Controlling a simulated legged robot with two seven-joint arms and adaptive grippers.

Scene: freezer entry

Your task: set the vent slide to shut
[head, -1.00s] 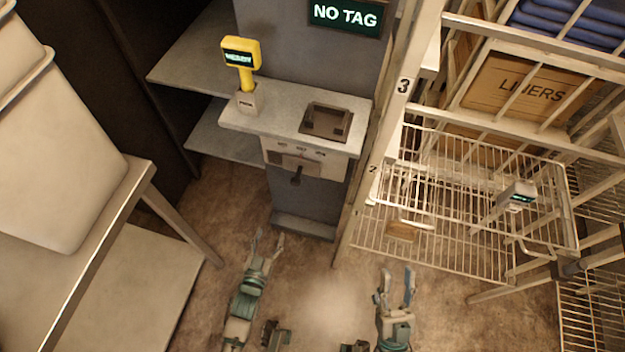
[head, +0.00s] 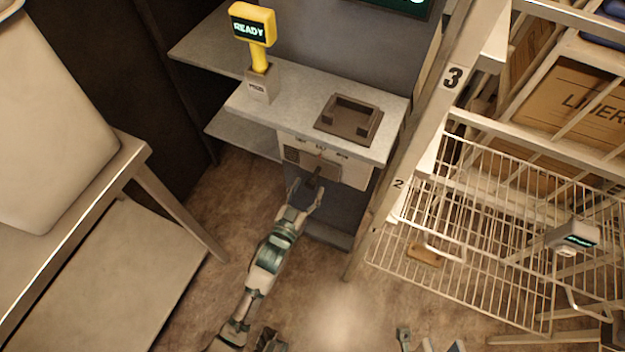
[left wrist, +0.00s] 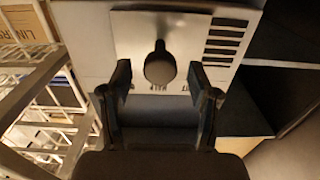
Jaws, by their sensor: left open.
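The vent slide's dark knob (head: 314,178) sticks out from a pale panel (head: 347,171) under the counter's front edge. In the left wrist view the round knob (left wrist: 160,66) stands near the panel's middle, with dark vent slots (left wrist: 226,42) beside it at right. My left gripper (head: 307,192) is open just in front of the knob. In the left wrist view its fingers (left wrist: 161,80) stand on either side of the knob's lower end, with gaps showing. The panel's lettering is partly hidden and too small to read. My right gripper (head: 428,340) is cut off at the bottom edge; its jaws are unclear.
A yellow scanner reading READY (head: 252,24) stands on the counter (head: 300,98) beside a dark square tray (head: 348,118). A wire basket (head: 470,250) and shelf post (head: 415,140) stand at right. A metal table (head: 125,165) with a pale bin stands at left.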

